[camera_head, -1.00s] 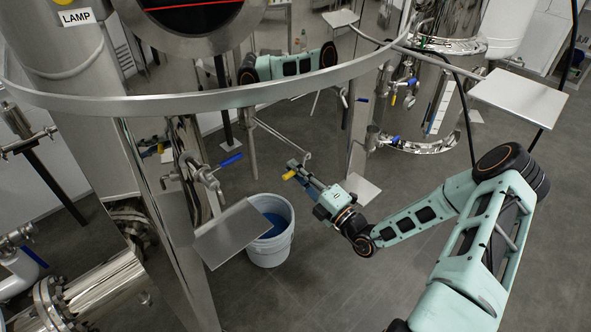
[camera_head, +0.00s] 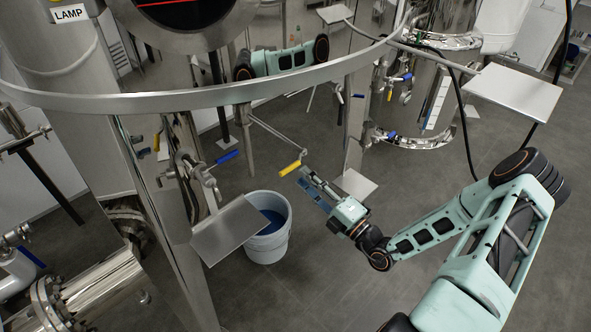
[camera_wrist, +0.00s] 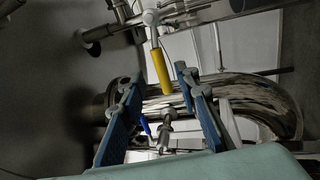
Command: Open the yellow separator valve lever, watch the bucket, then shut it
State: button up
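The yellow valve lever (camera_head: 290,168) sits at the end of a thin pipe, to the right of and above the bucket in the head view. In the wrist view the yellow lever (camera_wrist: 161,70) hangs down from its valve, just ahead of and between my fingertips. My gripper (camera_head: 304,174) is open and points up-left at the lever with a small gap. Its two blue fingers show apart in the wrist view (camera_wrist: 157,84), with nothing held. The white bucket (camera_head: 268,246) stands on the floor, with blue liquid (camera_head: 271,222) visible inside.
A flat metal plate (camera_head: 226,231) partly overlaps the bucket's left side. Blue-handled valves (camera_head: 228,157) and a tank leg stand left. A floor plate (camera_head: 355,184) lies beyond my gripper, and a steel tank (camera_head: 425,90) stands behind. The dark floor in front is clear.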

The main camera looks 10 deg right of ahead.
jog(key=v, duration=0.6)
dwell(0.3)
